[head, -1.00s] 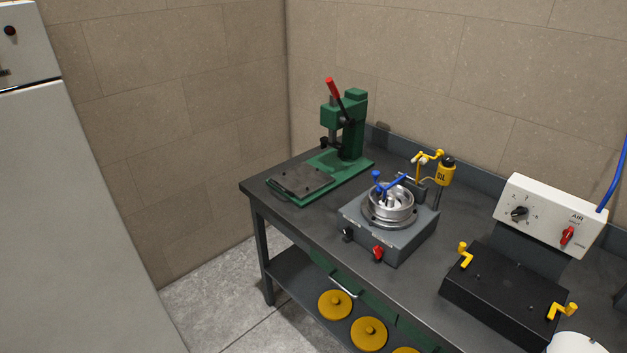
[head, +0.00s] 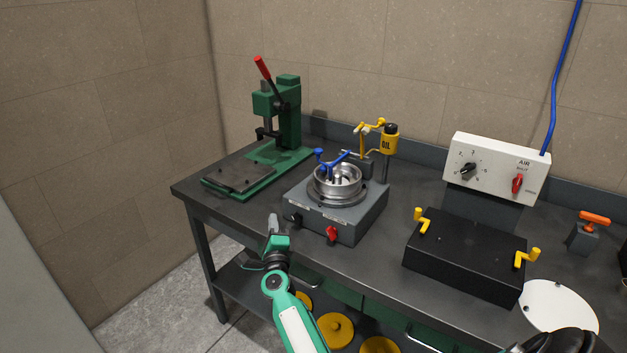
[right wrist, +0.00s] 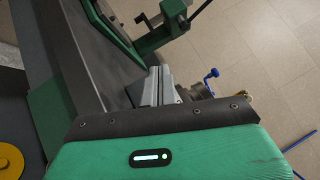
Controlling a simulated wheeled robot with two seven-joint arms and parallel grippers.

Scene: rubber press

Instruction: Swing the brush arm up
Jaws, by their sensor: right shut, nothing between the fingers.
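A blue arm with a round knob (head: 331,162), which looks like the brush arm, reaches low across the metal bowl (head: 340,189) on a grey machine (head: 340,222). The blue knob also shows in the right wrist view (right wrist: 212,75). A yellow arm (head: 369,127) stands raised behind the bowl beside the yellow oil cup (head: 389,139). My right gripper (head: 273,222) is shut and empty, in front and left of the grey machine, apart from it. Its fingers show in the right wrist view (right wrist: 157,86).
A green press with a red handle (head: 288,115) stands at the back left. A black box with yellow clamps (head: 463,255) and an air panel (head: 496,170) are to the right. Yellow discs (head: 336,329) lie on the shelf below. The table (head: 378,265) is bare between machine and black box.

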